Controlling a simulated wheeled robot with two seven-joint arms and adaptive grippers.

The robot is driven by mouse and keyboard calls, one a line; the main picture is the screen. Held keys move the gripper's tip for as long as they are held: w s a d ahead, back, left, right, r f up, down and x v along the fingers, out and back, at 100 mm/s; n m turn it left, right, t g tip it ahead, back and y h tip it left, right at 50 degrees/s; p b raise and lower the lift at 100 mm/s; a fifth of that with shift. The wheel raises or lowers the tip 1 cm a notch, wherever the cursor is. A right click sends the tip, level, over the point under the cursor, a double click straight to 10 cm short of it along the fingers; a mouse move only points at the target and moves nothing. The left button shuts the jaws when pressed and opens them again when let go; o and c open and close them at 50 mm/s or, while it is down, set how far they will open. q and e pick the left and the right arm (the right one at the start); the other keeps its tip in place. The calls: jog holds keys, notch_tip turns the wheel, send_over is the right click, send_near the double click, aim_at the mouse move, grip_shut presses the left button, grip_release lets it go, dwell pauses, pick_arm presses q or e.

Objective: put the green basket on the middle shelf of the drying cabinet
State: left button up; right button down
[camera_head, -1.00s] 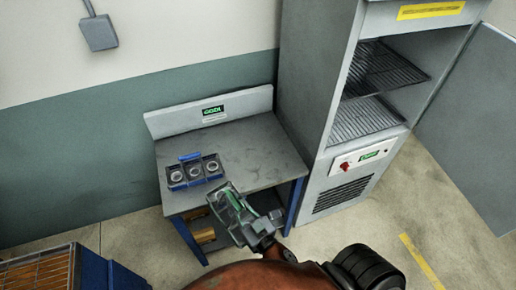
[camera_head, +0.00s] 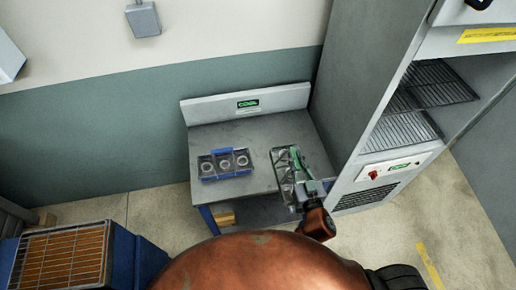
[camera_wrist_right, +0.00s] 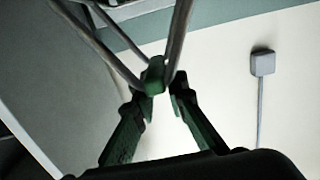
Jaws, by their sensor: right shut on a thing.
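My right gripper (camera_head: 300,186) is shut on the green basket (camera_head: 284,163), a small wire-framed basket with green parts. It appears over the right part of the grey table; I cannot tell its height above it. In the right wrist view my gripper (camera_wrist_right: 160,92) grips a green piece of the basket (camera_wrist_right: 155,75), with metal bars running upward from it. The drying cabinet (camera_head: 353,85) stands right of the table with its front open. A wire shelf (camera_head: 440,84) and a lower rack (camera_head: 400,131) show inside. The cabinet's top is cut off. My left gripper is not in view.
A blue crate with an orange, wire-covered top (camera_head: 62,258) stands at lower left. The cabinet door (camera_head: 490,150) is open at the right. Bare floor (camera_head: 400,225) lies before the cabinet.

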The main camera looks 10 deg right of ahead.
jog(key=shift+w+d+r+p, duration=0.1)
jog(key=shift+w+r+p, duration=0.15)
jog(key=shift+w+r, duration=0.25)
jog(key=shift+w+d+r+p, duration=0.1)
jog(key=shift+w+r+p, duration=0.15)
jog(key=shift+r, duration=0.45)
jog(key=shift+w, duration=0.25)
send_over(283, 147)
jog(key=s, duration=0.3)
notch_tip(283, 147, down, 4)
pick_arm(q)
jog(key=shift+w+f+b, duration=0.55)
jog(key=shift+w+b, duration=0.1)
jog(key=shift+b, duration=0.8)
pick_arm(e)
jog(key=shift+w+f, duration=0.95)
jog(key=shift+f, duration=0.55)
jog(key=shift+w+f, duration=0.9)
jog(key=shift+f, duration=0.6)
jog(key=shift+w+f, duration=0.95)
jog(key=shift+f, duration=0.55)
jog(key=shift+f, duration=0.2)
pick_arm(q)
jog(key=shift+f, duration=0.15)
pick_arm(e)
jog(key=c, duration=1.9)
grip_release()
jog(key=shift+c, duration=0.2)
